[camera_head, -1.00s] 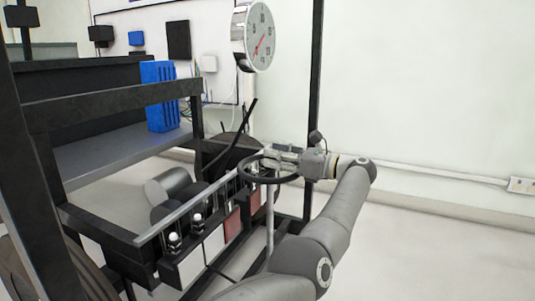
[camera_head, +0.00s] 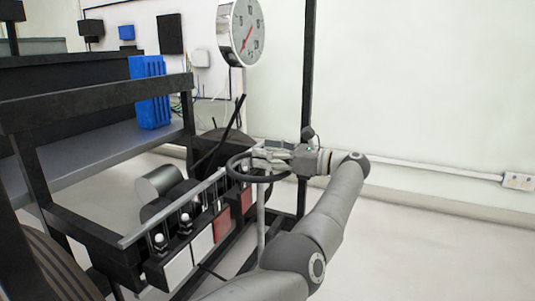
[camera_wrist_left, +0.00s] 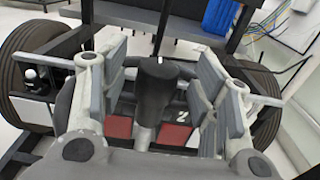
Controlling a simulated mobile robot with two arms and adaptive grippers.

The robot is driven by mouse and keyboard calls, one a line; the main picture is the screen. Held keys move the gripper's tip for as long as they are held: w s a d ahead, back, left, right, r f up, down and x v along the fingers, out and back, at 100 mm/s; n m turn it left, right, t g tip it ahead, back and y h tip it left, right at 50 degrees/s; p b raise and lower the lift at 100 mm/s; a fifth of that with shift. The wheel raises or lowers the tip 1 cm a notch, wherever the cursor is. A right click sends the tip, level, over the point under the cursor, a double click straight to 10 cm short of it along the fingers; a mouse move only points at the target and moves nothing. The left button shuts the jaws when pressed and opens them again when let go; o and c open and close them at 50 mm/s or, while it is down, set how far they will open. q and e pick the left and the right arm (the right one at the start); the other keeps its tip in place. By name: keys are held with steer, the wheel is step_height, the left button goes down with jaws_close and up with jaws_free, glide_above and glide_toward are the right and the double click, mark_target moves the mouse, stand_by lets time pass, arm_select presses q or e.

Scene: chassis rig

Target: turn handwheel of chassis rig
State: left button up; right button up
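The handwheel (camera_head: 233,175) is a black ring lying roughly flat on top of an upright grey post (camera_head: 261,225), at the front right corner of the chassis rig. My left gripper (camera_head: 265,156) is at the wheel's far right side in the head view, level with the rim. In the left wrist view, my gripper's two padded fingers (camera_wrist_left: 160,95) stand apart. A black part (camera_wrist_left: 155,88), apparently of the wheel, sits between them with space on both sides. The exact contact with the rim is hidden. My right gripper is in neither view.
A round gauge (camera_head: 241,33) with a red needle stands above the wheel. A thin black lever (camera_head: 232,125) rises behind it. The dark frame holds a blue block (camera_head: 150,92) on a grey shelf (camera_head: 95,153). A dark upright post (camera_head: 308,70) stands close beyond my gripper. Floor on the right is clear.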

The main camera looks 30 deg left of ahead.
arm_select(q)
step_height(320, 180, up, 10)
stand_by(0.7)
stand_by(0.4)
